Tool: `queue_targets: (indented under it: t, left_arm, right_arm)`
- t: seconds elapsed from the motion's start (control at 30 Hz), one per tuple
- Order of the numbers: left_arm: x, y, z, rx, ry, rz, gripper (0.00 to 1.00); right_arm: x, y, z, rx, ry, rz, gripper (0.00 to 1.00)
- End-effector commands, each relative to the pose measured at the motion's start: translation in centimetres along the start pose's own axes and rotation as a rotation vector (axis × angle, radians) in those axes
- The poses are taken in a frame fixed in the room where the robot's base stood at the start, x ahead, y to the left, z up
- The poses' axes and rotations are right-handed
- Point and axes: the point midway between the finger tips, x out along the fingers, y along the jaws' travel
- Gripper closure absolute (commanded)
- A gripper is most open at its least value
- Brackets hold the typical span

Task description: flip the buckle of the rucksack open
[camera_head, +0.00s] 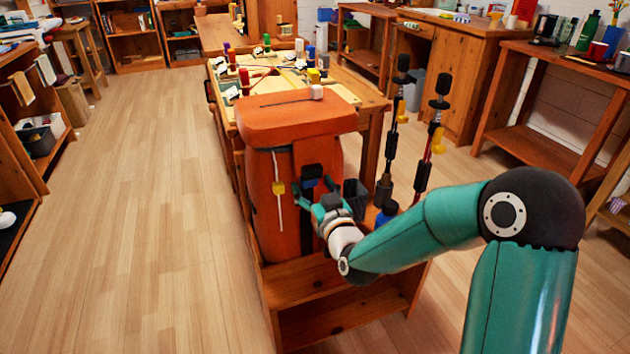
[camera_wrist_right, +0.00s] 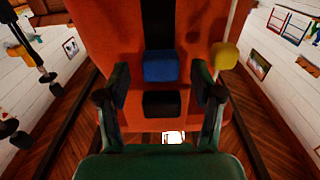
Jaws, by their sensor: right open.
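The orange rucksack (camera_head: 268,215) stands upright on a low wooden stand, its lid (camera_head: 290,118) closed over the top. On its front is the buckle, with a black part (camera_head: 312,170) above a blue part (camera_head: 309,183). In the right wrist view the blue part (camera_wrist_right: 160,67) and the black part (camera_wrist_right: 162,104) show with a strip of orange cloth between them. My right gripper (camera_head: 327,192) is open in front of the buckle. In its wrist view its two fingers (camera_wrist_right: 160,90) stand apart on either side, with nothing between them held. My left gripper is out of view.
A yellow toggle (camera_head: 278,187) on a white cord hangs beside the buckle. A cluttered table (camera_head: 345,78) is behind. The floor (camera_head: 150,220) at left is clear.

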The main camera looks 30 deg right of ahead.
Motion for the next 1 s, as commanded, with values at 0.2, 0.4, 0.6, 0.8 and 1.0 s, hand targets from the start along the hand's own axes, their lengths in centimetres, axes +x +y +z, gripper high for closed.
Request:
queue_targets:
  t: [0.2,0.4,0.6,0.8,1.0]
  left_arm:
    - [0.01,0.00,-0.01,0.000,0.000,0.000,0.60]
    - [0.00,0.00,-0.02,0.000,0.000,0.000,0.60]
    - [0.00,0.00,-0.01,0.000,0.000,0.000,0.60]
    - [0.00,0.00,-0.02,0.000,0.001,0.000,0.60]
    - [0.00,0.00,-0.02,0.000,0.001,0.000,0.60]
  right_arm:
    - [1.34,-0.01,0.01,0.000,-0.001,0.000,0.33]
    - [1.42,0.01,-0.02,0.000,-0.001,0.000,0.33]
    - [1.39,0.01,-0.03,0.000,-0.001,0.000,0.57]
    - [1.38,0.03,-0.03,0.000,-0.001,0.001,0.90]
    - [1.38,0.04,-0.04,0.000,0.000,0.001,1.00]
